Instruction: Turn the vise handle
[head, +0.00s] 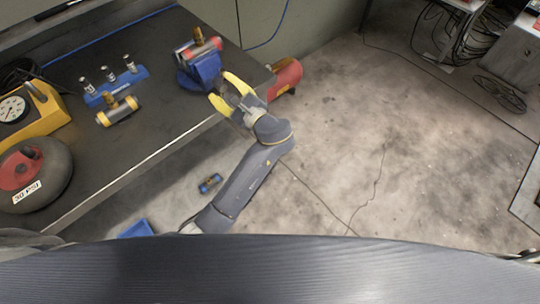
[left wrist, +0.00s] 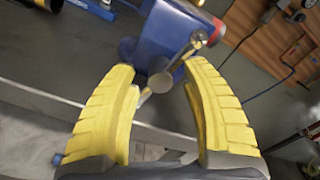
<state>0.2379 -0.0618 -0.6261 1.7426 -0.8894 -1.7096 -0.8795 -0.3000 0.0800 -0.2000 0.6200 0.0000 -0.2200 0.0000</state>
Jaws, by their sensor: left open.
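The blue vise (head: 203,70) stands near the far right edge of the dark workbench and clasps a red part with a brass fitting. In the left wrist view the blue vise (left wrist: 168,40) is straight ahead, with a slim metal handle bar (left wrist: 187,51) on its near side. My right gripper is not in view.
A blue rack with metal fittings (head: 115,86) and a yellow-and-black cylinder (head: 118,111) lie left of the vise. A gauge box (head: 38,112) and a dark wheel (head: 40,175) are farther left. A red cylinder (head: 286,77) is beyond the bench edge. The floor at right is open.

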